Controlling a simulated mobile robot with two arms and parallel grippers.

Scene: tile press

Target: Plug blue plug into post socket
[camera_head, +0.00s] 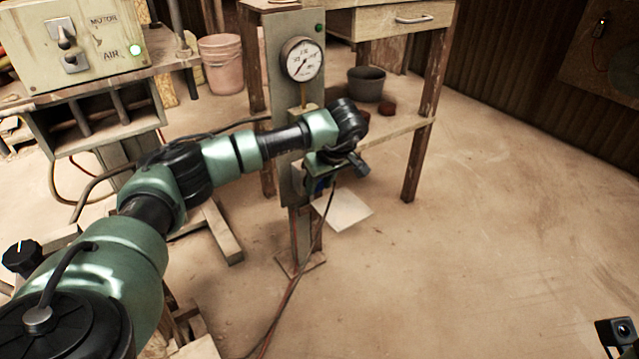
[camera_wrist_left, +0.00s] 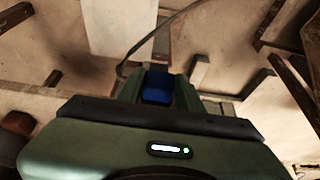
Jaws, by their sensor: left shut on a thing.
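The blue plug (camera_wrist_left: 157,87) sits between the two fingers of my left gripper (camera_wrist_left: 158,92) in the left wrist view. In the head view my left gripper (camera_head: 322,180) is shut on it, close against the front of the grey-green post (camera_head: 284,150). Only a small dark blue patch of the plug shows there, under the wrist. A dark cable hangs from the plug to the floor. The post socket is hidden behind my gripper and wrist, so I cannot tell whether the plug touches it.
The post carries a round gauge (camera_head: 302,59) and a green lamp. A control box (camera_head: 75,45) with MOTOR and AIR switches stands at left. A wooden bench (camera_head: 400,140) with a grey bucket (camera_head: 367,83) is behind. The floor at right is clear.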

